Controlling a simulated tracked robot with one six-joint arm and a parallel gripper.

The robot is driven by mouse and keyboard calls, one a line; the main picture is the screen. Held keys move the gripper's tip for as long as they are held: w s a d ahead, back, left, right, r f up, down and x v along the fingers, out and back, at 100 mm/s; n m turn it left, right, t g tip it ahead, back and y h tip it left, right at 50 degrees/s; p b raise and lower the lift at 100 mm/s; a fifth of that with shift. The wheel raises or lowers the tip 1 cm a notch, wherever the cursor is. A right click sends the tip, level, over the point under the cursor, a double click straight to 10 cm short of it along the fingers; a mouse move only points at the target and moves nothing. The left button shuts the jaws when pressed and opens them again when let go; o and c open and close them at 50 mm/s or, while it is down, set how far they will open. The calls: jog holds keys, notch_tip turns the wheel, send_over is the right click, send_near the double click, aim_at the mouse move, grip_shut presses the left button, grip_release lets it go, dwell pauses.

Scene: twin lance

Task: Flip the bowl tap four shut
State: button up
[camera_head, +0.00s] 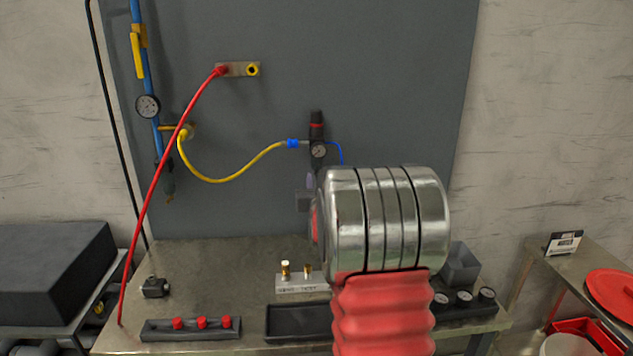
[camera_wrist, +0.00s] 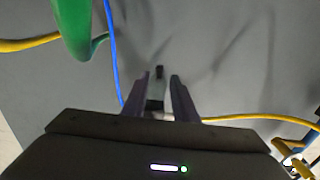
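In the wrist view my gripper (camera_wrist: 160,80) has its two dark fingers apart. A small dark and grey fitting (camera_wrist: 158,92) shows in the gap between them. I cannot tell whether it is the bowl tap, or whether the fingers touch it. In the head view a black regulator (camera_head: 317,130) with a red band and a round gauge (camera_head: 318,150) is on the grey panel. The part below it is mostly covered by my silver and red arm, which also hides my gripper there. No tap number is readable.
A yellow hose (camera_head: 232,178) and a red hose (camera_head: 155,190) cross the panel at left. A blue pipe (camera_head: 147,75) carries a yellow lever (camera_head: 137,55). A blurred green part (camera_wrist: 75,28) is close at the wrist view's upper left. The bench (camera_head: 215,262) holds trays and fittings.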

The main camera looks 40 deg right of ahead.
jog(key=shift+s, duration=0.1)
jog(key=v, duration=1.3)
jog(key=shift+s+a, duration=0.25)
dwell(0.4)
jog(key=s+a+f+n+g+y, duration=0.15)
jog(key=a+y, duration=0.25)
jog(key=a, duration=0.7)
jog(key=s+a+f+n+g+y, duration=0.1)
jog(key=s+a+n+g+y, duration=0.15)
jog(key=a, duration=0.75)
jog(key=s+a+f+n+g+y, duration=0.1)
jog(key=s+a+f+g+y, duration=0.1)
jog(key=s+a, duration=0.5)
jog(key=s+a+f+n+g+y, duration=0.1)
jog(key=s+a, duration=0.5)
jog(key=s, duration=0.6)
jog(key=shift+a+f+n+g+y, duration=0.4)
jog(key=shift+n+g+y, duration=0.1)
jog(key=shift+g, duration=0.6)
